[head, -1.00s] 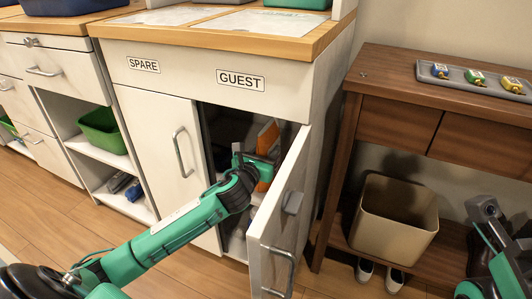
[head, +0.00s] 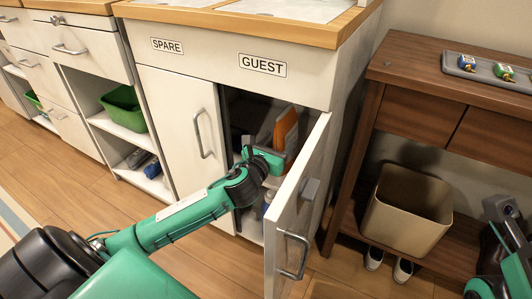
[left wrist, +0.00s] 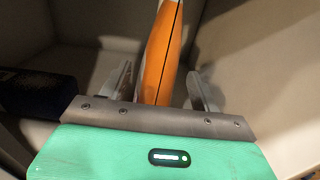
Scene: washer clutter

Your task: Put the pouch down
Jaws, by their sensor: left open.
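The orange pouch (head: 286,130) stands on edge inside the cabinet marked GUEST (head: 263,66), behind its open door (head: 292,210). My left gripper (head: 272,160) reaches into the cabinet in front of the pouch. In the left wrist view the pouch (left wrist: 160,58) rises between the two spread fingers (left wrist: 163,88), with gaps on both sides. The pouch's lower end is hidden behind the gripper body. My right gripper (head: 497,212) is at the right edge, and its jaw state is unclear.
The swung-out door stands close to the right of my left forearm. A dark item (left wrist: 38,92) is left of the gripper in the left wrist view. A beige bin (head: 405,215) sits on the brown table's lower shelf. A tray (head: 500,72) lies on top.

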